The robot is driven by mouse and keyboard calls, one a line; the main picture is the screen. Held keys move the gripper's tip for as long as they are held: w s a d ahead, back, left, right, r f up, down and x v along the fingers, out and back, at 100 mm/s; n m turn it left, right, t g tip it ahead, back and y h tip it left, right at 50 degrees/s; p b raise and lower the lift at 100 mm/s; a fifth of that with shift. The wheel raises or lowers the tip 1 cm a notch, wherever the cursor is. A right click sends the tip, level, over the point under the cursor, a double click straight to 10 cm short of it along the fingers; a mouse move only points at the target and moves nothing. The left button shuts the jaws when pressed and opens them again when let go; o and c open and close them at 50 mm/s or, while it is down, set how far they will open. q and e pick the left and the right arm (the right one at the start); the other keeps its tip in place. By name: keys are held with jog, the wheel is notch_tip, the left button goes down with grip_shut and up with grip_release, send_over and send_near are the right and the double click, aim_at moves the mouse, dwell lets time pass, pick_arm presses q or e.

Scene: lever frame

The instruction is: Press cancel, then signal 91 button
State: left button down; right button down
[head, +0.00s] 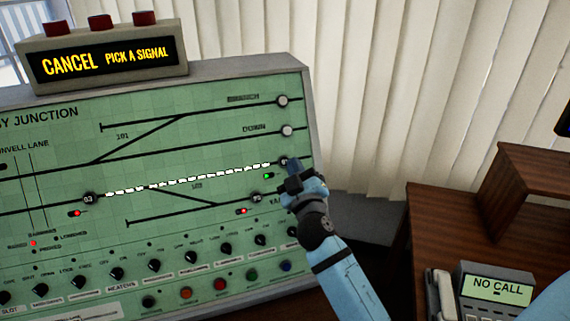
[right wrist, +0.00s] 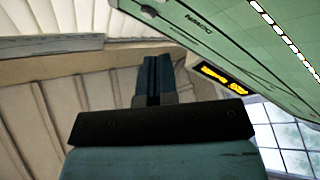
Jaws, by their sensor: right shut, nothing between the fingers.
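The green signal panel (head: 150,130) carries a track diagram with round buttons. The display box (head: 105,65) above it reads "CANCEL PICK A SIGNAL" in yellow. A dark round button (head: 284,161) at the right end of the lit white route is partly covered by my right gripper (head: 292,168); its number is not readable. My right gripper is shut and empty, its tip at or just in front of that button; contact cannot be told. In the right wrist view its fingers (right wrist: 153,78) are together. Another numbered button (head: 89,198) is at the route's left end. My left gripper is not in view.
Three red buttons (head: 102,22) top the display box. A green light (head: 268,175) and red lights (head: 77,213) glow on the panel. A row of knobs (head: 154,265) runs along its bottom. A phone unit reading "NO CALL" (head: 495,287) is on the wooden desk at right.

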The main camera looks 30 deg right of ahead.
aim_at(284, 161)
jog(key=w+d+f+b, duration=0.1)
jog(key=w+f+b, duration=0.1)
jog(key=w, duration=0.3)
jog(key=shift+w+d+f+b, duration=0.2)
jog(key=shift+w+f+b, duration=0.1)
jog(key=shift+f, duration=0.25)
dwell(0.5)
dwell(0.8)
dwell(0.3)
jog(key=shift+w+d+f+b, duration=0.1)
jog(key=shift+w+f+b, duration=0.1)
jog(key=shift+w+b, duration=0.15)
